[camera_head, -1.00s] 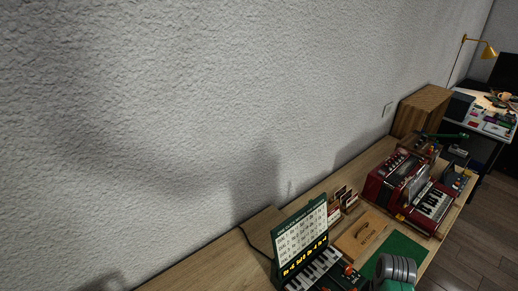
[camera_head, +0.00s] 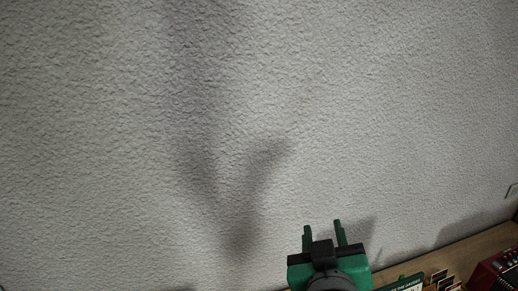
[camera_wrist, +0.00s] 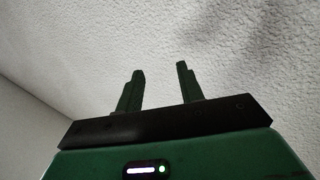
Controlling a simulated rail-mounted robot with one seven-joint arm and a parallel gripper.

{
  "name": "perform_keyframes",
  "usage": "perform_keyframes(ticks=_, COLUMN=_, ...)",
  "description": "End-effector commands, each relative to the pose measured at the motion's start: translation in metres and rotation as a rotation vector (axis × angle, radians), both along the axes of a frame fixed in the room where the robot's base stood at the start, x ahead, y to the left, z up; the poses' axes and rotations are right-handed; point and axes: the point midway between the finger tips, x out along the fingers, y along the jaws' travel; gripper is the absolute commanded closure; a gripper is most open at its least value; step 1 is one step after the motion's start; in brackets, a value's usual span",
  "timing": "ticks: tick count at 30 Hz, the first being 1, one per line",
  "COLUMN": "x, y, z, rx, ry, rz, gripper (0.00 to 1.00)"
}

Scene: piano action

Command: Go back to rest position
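My gripper (camera_head: 324,236) is green and black and shows at the bottom of the head view, raised in front of the wall. Its two green fingers point up and stand apart with nothing between them. In the wrist view the gripper (camera_wrist: 158,88) also shows two separate fingers, with only the pale wall behind them.
The textured grey wall (camera_head: 130,130) fills most of the head view. At the bottom right a wooden bench top (camera_head: 470,248) shows, with part of a green sign (camera_head: 408,283), small cards (camera_head: 440,277) and a red accordion (camera_head: 494,270) cut off by the frame. The air around the gripper is clear.

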Motion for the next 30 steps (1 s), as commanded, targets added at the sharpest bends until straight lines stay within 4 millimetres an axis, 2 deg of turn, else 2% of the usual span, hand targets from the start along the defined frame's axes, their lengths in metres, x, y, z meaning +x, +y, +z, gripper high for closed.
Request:
perform_keyframes(ticks=1, x=-0.017, y=0.03, z=0.032, rx=0.024, ry=-0.11, rz=0.04, gripper=0.62)
perform_keyframes(ticks=3, x=-0.046, y=0.064, z=0.075, rx=0.072, ry=-0.263, rz=0.095, gripper=0.62)
perform_keyframes(ticks=5, x=-0.076, y=0.091, z=0.108, rx=0.117, ry=-0.389, rz=0.148, gripper=0.62)
perform_keyframes(ticks=6, x=-0.099, y=0.107, z=0.129, rx=0.149, ry=-0.471, rz=0.184, gripper=0.62)
perform_keyframes(ticks=10, x=-0.178, y=0.146, z=0.192, rx=0.256, ry=-0.713, rz=0.306, gripper=0.62)
perform_keyframes(ticks=11, x=-0.171, y=0.142, z=0.227, rx=0.254, ry=-0.697, rz=0.295, gripper=0.62)
perform_keyframes(ticks=12, x=-0.169, y=0.142, z=0.25, rx=0.255, ry=-0.691, rz=0.293, gripper=0.62)
perform_keyframes(ticks=15, x=-0.168, y=0.142, z=0.291, rx=0.261, ry=-0.688, rz=0.297, gripper=0.62)
perform_keyframes(ticks=18, x=-0.168, y=0.142, z=0.318, rx=0.266, ry=-0.685, rz=0.299, gripper=0.62)
perform_keyframes(ticks=21, x=-0.167, y=0.142, z=0.331, rx=0.269, ry=-0.683, rz=0.3, gripper=0.62)
perform_keyframes(ticks=30, x=-0.167, y=0.142, z=0.328, rx=0.269, ry=-0.682, rz=0.3, gripper=0.62)
